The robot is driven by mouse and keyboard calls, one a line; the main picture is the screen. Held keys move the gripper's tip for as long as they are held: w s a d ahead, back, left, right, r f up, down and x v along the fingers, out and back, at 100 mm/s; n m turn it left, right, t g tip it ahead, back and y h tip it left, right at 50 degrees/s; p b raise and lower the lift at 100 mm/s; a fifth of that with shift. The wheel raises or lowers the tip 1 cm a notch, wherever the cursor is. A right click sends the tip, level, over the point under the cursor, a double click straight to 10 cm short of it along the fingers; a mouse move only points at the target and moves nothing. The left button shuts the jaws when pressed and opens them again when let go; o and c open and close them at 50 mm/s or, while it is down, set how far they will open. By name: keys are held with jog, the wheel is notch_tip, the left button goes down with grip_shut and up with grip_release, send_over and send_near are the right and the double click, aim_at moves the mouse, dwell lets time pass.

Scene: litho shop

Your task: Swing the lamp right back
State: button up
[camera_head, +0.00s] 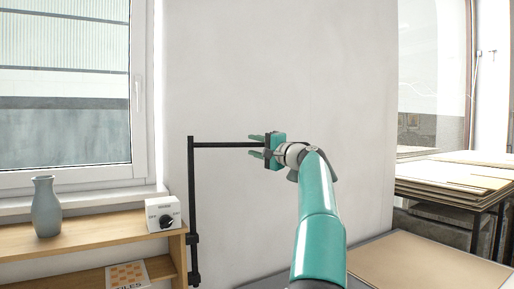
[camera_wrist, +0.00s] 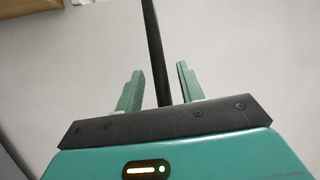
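The lamp's black arm (camera_head: 222,145) runs level to the right from the top of a black upright post (camera_head: 191,200) beside the wooden shelf. Its right end reaches my gripper (camera_head: 256,146), and any lamp head there is hidden or out of view. In the wrist view the black bar (camera_wrist: 153,45) passes between the two green fingers of my gripper (camera_wrist: 157,80). The fingers are open, with a gap on each side of the bar.
A wooden shelf (camera_head: 90,237) under the window holds a grey-blue vase (camera_head: 46,207) and a white box with a black knob (camera_head: 162,213). A brown-topped table (camera_head: 430,268) stands at lower right, with stacked boards (camera_head: 455,175) behind it. The wall behind the lamp is bare.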

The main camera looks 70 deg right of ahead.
jog(key=shift+s, duration=0.1)
jog(key=v, duration=1.3)
jog(key=shift+s+a, duration=0.15)
jog(key=shift+s, duration=0.1)
jog(key=shift+c, duration=0.5)
